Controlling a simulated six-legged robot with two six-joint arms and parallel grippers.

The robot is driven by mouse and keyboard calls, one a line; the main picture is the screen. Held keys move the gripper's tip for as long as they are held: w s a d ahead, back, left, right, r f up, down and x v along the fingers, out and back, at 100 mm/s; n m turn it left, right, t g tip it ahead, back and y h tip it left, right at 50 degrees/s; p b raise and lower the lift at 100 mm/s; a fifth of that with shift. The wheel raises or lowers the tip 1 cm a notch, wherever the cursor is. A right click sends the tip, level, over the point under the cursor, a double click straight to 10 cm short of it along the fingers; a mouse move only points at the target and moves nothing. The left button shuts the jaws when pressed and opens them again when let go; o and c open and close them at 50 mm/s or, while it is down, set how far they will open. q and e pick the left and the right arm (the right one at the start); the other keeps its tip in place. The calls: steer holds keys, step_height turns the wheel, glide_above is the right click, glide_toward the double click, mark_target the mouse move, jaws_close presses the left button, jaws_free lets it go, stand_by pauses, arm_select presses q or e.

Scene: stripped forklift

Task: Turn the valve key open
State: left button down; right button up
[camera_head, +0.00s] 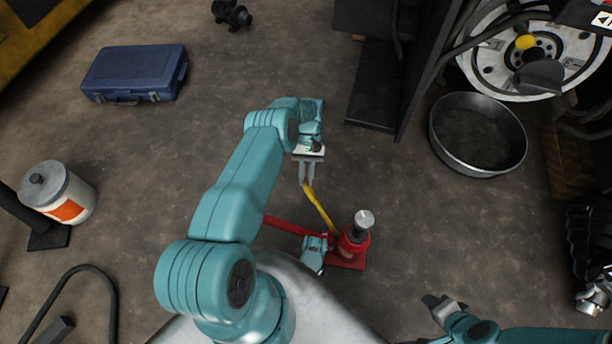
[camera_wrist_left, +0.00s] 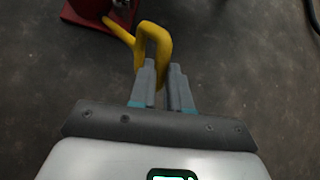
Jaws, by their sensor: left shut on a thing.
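The yellow valve key (camera_head: 321,209) is a bent bar that runs from my left gripper (camera_head: 306,182) down to the red bottle jack (camera_head: 347,250). In the left wrist view the key's bent end (camera_wrist_left: 158,38) loops at the fingertips of my left gripper (camera_wrist_left: 165,75), which is shut on it. The key's other end meets the red jack base (camera_wrist_left: 88,12), partly cut off by the frame edge. The joint between key and jack is too small to make out. My right gripper (camera_head: 443,304) is at the bottom right, apart from the jack; its finger opening is unclear.
A metal pan (camera_head: 478,135) and a wheel (camera_head: 535,50) stand at the upper right, beside a dark upright frame (camera_head: 385,70). The floor around the jack is mostly clear.

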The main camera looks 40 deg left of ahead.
arm_select(q)
steer(key=shift+n+h, duration=0.3)
steer(key=shift+n, duration=0.3)
steer(key=c, duration=1.1)
jaws_free()
steer(key=shift+f, duration=0.1)
steer(key=shift+g, duration=0.3)
step_height(320, 180, up, 20)
steer(key=p, duration=1)
arm_select(e)
steer(key=s+a+r+g, duration=0.1)
steer(key=s+r+g, duration=0.1)
steer(key=s+r, duration=0.3)
step_height(320, 180, up, 5)
steer(key=shift+s+a+f+y, duration=0.1)
steer(key=shift+s+a+y, duration=0.15)
steer(key=shift+a+y, duration=0.05)
